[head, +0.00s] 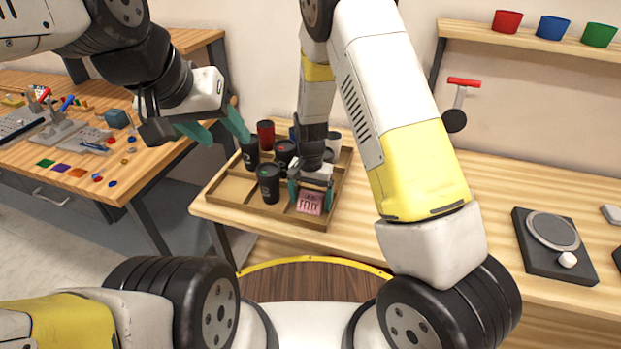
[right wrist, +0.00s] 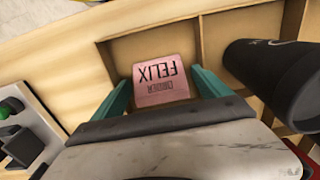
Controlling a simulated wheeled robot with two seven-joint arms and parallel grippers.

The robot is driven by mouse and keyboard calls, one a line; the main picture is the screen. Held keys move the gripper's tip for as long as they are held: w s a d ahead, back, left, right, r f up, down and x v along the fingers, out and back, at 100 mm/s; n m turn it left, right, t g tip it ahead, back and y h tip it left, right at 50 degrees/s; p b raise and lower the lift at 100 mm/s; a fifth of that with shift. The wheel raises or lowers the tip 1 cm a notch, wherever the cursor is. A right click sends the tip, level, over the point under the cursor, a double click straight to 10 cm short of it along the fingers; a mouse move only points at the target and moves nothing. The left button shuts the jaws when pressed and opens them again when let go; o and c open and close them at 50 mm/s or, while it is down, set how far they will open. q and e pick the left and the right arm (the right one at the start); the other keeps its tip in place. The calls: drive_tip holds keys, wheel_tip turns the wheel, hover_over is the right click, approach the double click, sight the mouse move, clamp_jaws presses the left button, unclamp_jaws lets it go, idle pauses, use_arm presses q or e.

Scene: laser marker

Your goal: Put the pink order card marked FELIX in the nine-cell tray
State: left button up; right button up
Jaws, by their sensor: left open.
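The pink card marked FELIX (head: 310,202) lies in a front cell, at the right corner of the wooden tray (head: 262,213). In the right wrist view the card (right wrist: 162,82) shows its lettering upside down, between the teal fingers. My right gripper (head: 311,193) is low over that cell with its fingers apart, one on each side of the card. The fingers look just clear of the card's edges; exact contact is hard to tell. My left gripper (head: 228,140) is open and empty, above and left of the tray.
A dark cup (right wrist: 275,75) is close to my right gripper. A scale-like device (head: 553,240) sits on the right, with clear table before it.

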drive_tip(key=shift+r, duration=0.15)
wheel_tip(320, 180, up, 12)
wheel_tip(320, 180, up, 15)
drive_tip(key=n+t+y, duration=0.2)
drive_tip(key=y, duration=0.1)
hover_over(311, 198)
drive_tip(key=s+d, duration=0.7)
drive_tip(key=s+d+r+n+t, duration=0.1)
drive_tip(key=s+d+r+t, duration=0.1)
drive_tip(key=s, duration=0.4)
drive_tip(key=s+d+r+n+t, duration=0.1)
drive_tip(key=s+d+r+t, duration=0.1)
drive_tip(key=s+d+r, duration=0.3)
drive_tip(key=shift+s+r+h, duration=0.4)
drive_tip(key=shift+s, duration=0.65)
